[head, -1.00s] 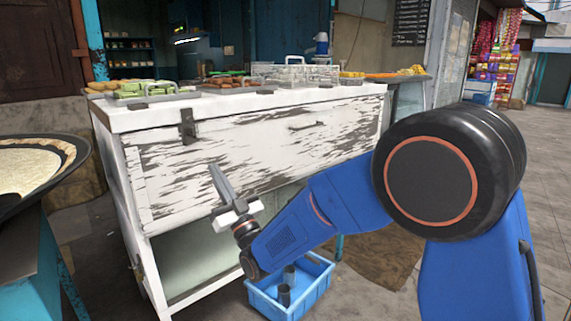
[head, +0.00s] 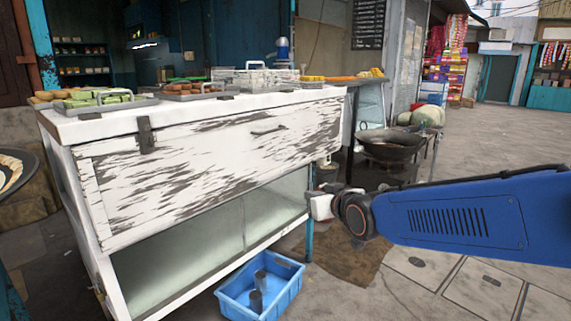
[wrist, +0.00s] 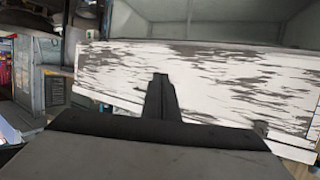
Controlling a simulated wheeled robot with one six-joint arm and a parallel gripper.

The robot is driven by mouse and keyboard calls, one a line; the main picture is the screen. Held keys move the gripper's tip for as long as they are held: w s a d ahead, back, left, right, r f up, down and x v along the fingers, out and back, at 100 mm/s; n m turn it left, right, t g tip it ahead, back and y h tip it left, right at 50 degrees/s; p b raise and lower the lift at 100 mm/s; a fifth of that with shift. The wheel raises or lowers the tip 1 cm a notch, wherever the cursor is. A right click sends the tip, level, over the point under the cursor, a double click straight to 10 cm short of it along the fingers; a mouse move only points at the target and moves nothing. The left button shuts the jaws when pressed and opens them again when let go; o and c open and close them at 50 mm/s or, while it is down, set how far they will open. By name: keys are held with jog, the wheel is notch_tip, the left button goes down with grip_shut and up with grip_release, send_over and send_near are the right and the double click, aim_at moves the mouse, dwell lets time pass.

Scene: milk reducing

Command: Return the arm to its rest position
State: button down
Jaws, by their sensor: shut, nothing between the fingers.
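My gripper (head: 321,201) is at the middle right of the head view, in front of the stall counter's right end. Its white body shows, and the fingers are mostly hidden there. My blue forearm reaches to it from the right edge. In the wrist view the dark fingers (wrist: 160,92) are together with nothing between them. The counter's weathered white panel (wrist: 215,85) shows behind the fingers in that view.
The white counter (head: 215,160) stands at left with food trays on top. A blue crate (head: 232,300) with dark cylinders sits on the floor below. A dark wok (head: 390,148) stands behind my gripper. A pan (head: 28,163) is at the left edge. Open paving lies right.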

jog(key=s+d+f+m+g+h, duration=0.1)
jog(key=s+d+f+g+h, duration=0.15)
jog(key=s+d, duration=0.45)
jog(key=s+d+f+m+g+h, duration=0.15)
jog(key=s+d+f, duration=0.25)
jog(key=s+d, duration=0.4)
jog(key=s+d+f+m+g, duration=0.1)
jog(key=s+d+f+g, duration=0.1)
jog(key=s, duration=0.6)
jog(key=s+d+f+m+g+h, duration=0.1)
jog(key=s+d+f, duration=0.3)
jog(key=s, duration=0.4)
jog(key=shift+s+d+g, duration=0.25)
jog(key=shift+s+g, duration=0.1)
jog(key=shift+g, duration=0.45)
jog(key=shift+f, duration=0.1)
